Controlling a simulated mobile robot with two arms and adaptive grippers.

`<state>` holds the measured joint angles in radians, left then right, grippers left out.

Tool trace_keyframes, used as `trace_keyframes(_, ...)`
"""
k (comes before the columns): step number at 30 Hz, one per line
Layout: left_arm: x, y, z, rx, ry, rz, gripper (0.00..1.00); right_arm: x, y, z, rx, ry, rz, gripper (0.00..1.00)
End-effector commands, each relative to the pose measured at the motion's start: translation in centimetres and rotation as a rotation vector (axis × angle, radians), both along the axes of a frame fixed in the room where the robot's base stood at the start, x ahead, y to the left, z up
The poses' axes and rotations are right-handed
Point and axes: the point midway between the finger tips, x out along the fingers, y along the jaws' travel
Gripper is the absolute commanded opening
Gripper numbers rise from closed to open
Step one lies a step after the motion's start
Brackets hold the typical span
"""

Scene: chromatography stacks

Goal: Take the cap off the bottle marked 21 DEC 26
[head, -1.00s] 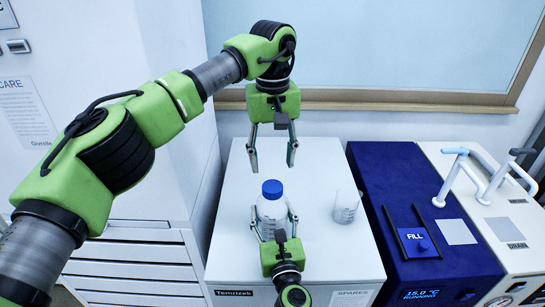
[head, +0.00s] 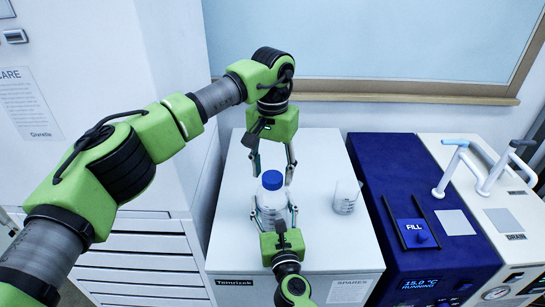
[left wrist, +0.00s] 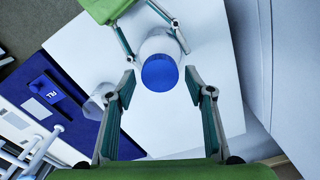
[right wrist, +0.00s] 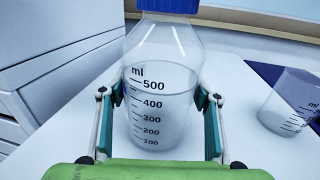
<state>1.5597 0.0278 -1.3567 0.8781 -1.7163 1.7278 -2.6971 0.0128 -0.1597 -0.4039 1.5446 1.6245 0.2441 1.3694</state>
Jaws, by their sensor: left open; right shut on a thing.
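The clear bottle (head: 271,204) stands on the white cabinet top, with its blue cap (head: 272,180) on. The right wrist view shows the bottle's front (right wrist: 158,95) with a millilitre scale; no date mark is readable. My right gripper (head: 273,212) is shut on the bottle's body from the near side, one finger on each side. My left gripper (head: 272,178) is open above and behind the bottle, pointing down. In the left wrist view the blue cap (left wrist: 160,73) lies between and just beyond the open fingertips, which seem not to touch it.
An empty beaker (head: 345,197) stands right of the bottle. Farther right are a blue bath unit (head: 385,165) with a FILL lid and a white unit (head: 450,150) with tubes. A wall with a wooden-edged board (head: 400,90) rises behind. White drawers (head: 140,250) stand left.

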Motion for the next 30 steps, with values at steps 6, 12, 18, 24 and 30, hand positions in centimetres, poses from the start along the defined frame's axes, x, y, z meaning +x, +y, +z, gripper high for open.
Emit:
trace_keyframes(6,-0.01,0.05,-1.35,0.001,0.001,0.001,0.49,-0.01,-0.01,-0.04,0.0,0.001,0.0,0.0)
trace_keyframes(12,0.0,0.04,-1.4,0.001,0.0,0.001,0.49,-0.01,-0.01,-0.05,0.0,0.001,0.0,0.0)
trace_keyframes(18,0.0,0.03,-1.37,0.001,0.0,0.001,0.09,-0.01,-0.01,-0.05,0.0,0.001,0.0,0.0)
trace_keyframes(24,0.02,0.05,-1.35,0.001,0.0,0.034,0.09,-0.01,-0.01,-0.05,0.0,0.001,0.0,0.0)
trace_keyframes(30,0.04,0.04,-1.27,0.0,-0.002,0.347,0.09,-0.01,-0.01,-0.05,0.0,0.001,0.0,0.0)
